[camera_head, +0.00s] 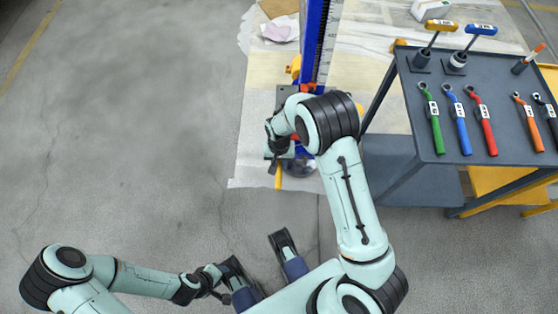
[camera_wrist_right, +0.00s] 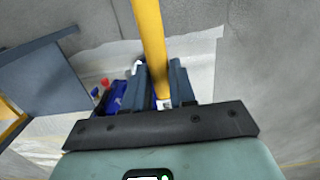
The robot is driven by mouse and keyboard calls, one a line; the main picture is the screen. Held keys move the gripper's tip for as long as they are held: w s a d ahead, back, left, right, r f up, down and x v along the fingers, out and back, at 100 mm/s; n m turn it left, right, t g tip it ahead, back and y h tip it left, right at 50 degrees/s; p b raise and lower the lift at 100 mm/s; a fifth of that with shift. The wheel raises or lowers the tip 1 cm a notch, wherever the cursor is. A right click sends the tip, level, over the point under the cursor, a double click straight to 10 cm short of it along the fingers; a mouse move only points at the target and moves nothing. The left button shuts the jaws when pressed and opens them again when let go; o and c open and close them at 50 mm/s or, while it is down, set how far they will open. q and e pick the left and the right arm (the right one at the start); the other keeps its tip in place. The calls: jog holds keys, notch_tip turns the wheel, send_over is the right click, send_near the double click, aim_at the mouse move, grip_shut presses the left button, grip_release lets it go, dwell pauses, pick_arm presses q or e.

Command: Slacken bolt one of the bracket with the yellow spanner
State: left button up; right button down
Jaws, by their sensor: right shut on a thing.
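The yellow spanner (camera_head: 279,178) shows in the head view as a short yellow length below my right gripper (camera_head: 277,160). In the right wrist view its long yellow handle (camera_wrist_right: 150,40) runs from the top edge down between the two fingers of my right gripper (camera_wrist_right: 158,86), which is shut on it. The bracket and bolt one cannot be made out; my right arm covers the foot of the blue jack column (camera_head: 313,45). The spanner's working end is hidden, so contact with a bolt cannot be told. My left gripper (camera_head: 214,281) is low at left, away from the jack, its jaws unclear.
A grey tool trolley (camera_head: 455,110) stands at right with green (camera_head: 432,118), blue (camera_head: 457,119), red (camera_head: 481,120) and orange (camera_head: 529,121) handled tools. Two T-handled tools (camera_head: 440,26) stand at its back. The floor (camera_head: 130,120) at left is clear.

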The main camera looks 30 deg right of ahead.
jog(key=shift+f+b, duration=0.35)
jog(key=shift+f, duration=0.3)
jog(key=shift+s+d+n, duration=0.3)
jog(key=shift+d+n, duration=0.3)
jog(key=shift+d, duration=0.1)
jog(key=shift+s+d+n, duration=0.3)
jog(key=shift+d+n, duration=0.3)
jog(key=shift+d, duration=0.15)
jog(key=shift+s+d+n, duration=0.3)
jog(key=shift+d+n, duration=0.3)
jog(key=shift+d, duration=0.1)
jog(key=shift+r+p, duration=0.8)
jog(key=shift+r, duration=0.15)
